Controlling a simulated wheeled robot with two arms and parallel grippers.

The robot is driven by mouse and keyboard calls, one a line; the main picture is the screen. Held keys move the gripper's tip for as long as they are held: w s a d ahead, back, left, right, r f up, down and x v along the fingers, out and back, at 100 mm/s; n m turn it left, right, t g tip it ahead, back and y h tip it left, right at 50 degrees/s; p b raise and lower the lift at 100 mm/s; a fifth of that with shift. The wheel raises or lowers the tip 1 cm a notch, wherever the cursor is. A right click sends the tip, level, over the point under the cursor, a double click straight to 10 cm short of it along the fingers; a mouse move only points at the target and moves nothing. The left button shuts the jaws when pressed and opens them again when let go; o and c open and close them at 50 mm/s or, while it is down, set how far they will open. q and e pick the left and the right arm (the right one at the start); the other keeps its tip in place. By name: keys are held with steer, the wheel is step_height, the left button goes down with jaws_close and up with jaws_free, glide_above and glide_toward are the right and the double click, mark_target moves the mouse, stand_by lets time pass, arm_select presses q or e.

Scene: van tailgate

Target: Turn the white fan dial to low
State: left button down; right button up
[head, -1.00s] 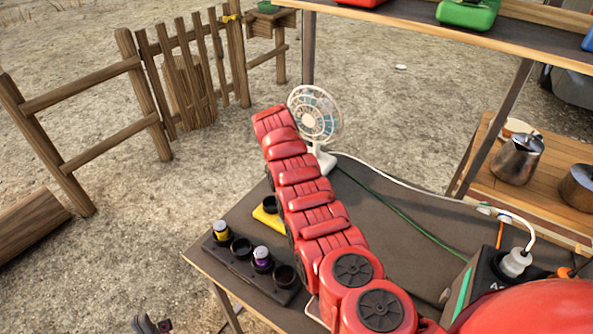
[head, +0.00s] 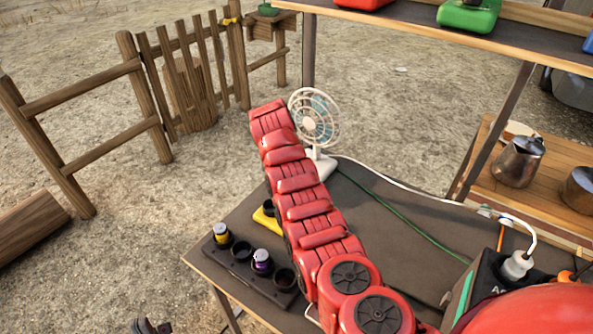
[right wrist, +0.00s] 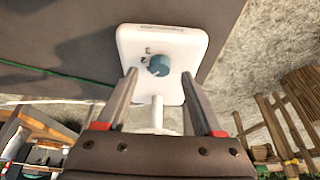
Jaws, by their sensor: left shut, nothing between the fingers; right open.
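The white fan (head: 316,122) stands at the table's far edge in the head view. In the right wrist view its white base (right wrist: 190,45) fills the upper middle, with the round blue-grey dial (right wrist: 158,65) on it. Small marks sit left of the dial; I cannot read its setting. My right gripper (right wrist: 160,74) is open, its fingers apart on either side of the dial in the picture; I cannot tell whether they touch it. In the head view my red right arm hides that gripper. My left gripper (head: 150,326) is shut and empty at the bottom edge, partly cut off.
The dark table (head: 395,205) carries a holder (head: 245,270) with several small jars, a white cable and a green cord. A shelf (head: 400,25) overhangs the back. A metal kettle (head: 519,162) stands on the wooden side surface at right.

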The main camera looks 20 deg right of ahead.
steer(key=v, duration=1.4)
steer(key=shift+s+r, duration=0.15)
steer(key=shift+r, duration=0.15)
steer(key=shift+a, duration=0.1)
